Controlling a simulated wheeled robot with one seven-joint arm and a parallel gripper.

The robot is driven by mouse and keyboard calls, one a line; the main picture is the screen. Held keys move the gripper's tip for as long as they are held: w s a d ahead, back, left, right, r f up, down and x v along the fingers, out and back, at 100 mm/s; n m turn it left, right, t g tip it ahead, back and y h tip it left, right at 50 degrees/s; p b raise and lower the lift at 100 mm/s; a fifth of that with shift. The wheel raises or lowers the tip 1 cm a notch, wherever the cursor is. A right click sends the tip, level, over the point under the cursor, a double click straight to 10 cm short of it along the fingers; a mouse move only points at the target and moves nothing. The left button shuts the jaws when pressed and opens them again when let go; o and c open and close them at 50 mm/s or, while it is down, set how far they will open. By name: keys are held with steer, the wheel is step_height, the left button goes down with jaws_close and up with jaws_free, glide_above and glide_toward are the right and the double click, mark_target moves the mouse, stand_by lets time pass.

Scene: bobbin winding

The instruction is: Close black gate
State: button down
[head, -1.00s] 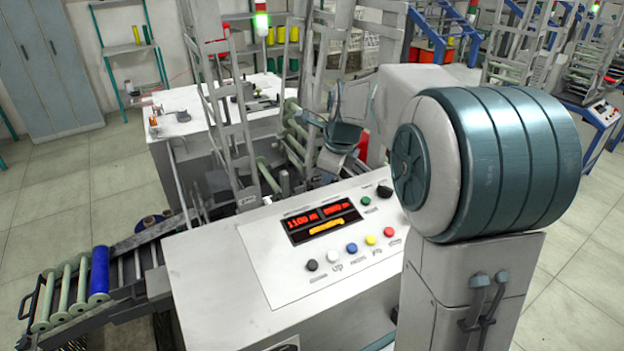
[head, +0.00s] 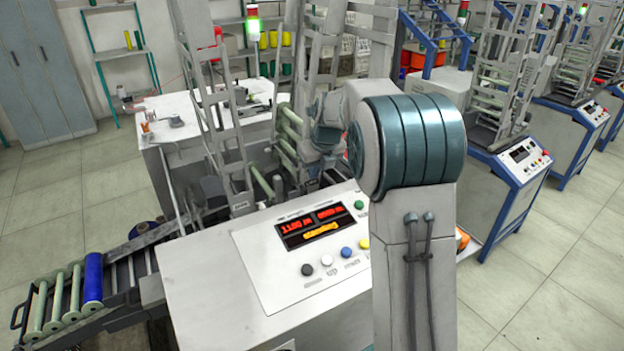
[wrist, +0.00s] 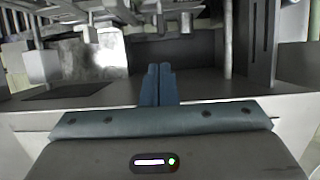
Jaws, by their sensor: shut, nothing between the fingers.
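My gripper (wrist: 159,84) shows in the wrist view as two blue fingers side by side, shut and empty. It points into the grey machine, over a pale front edge (wrist: 215,108). A dark flat plate (wrist: 65,91) lies to the left of the fingers, and a dark grey recess lies ahead and to the right. I cannot tell for certain which dark part is the black gate. In the head view my arm reaches into the winding machine (head: 225,285) behind its control panel, and the arm hides my gripper and the area around it.
The control panel (head: 270,262) has a lit red display (head: 310,227) and several coloured buttons. A slanted rack (head: 62,300) with pale bobbins and a blue bobbin (head: 93,278) stands at the left. Metal ladder frames rise behind the panel. More machines stand at the right.

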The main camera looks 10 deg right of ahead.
mark_target(301, 189)
steer(key=p+x, duration=0.1)
steer(key=x, duration=0.8)
steer(key=shift+d, duration=0.1)
